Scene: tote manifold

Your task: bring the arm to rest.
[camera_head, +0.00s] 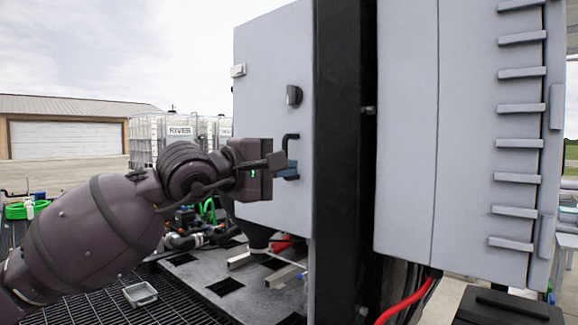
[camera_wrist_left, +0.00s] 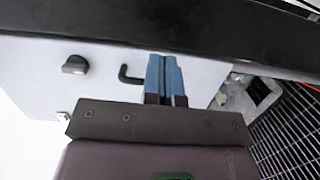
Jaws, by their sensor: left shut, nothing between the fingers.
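My left arm comes in from the left in the head view. Its gripper (camera_head: 291,170) is in front of the grey cabinet door (camera_head: 270,70), at the height of a dark bent handle (camera_head: 291,138). In the left wrist view the gripper's two blue fingers (camera_wrist_left: 165,75) are together with nothing between them. The handle (camera_wrist_left: 130,76) shows just left of the fingers there; I cannot tell whether they touch. A dark round knob (camera_head: 294,95) sits on the door above the handle. My right gripper is not in view.
A black post (camera_head: 342,160) stands right of the door, with a larger grey cabinet (camera_head: 450,130) beyond it. Below lie a dark grating (camera_head: 95,295), a small metal tray (camera_head: 140,294) and hoses. White tanks (camera_head: 150,140), one labelled RIVER, stand behind the arm.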

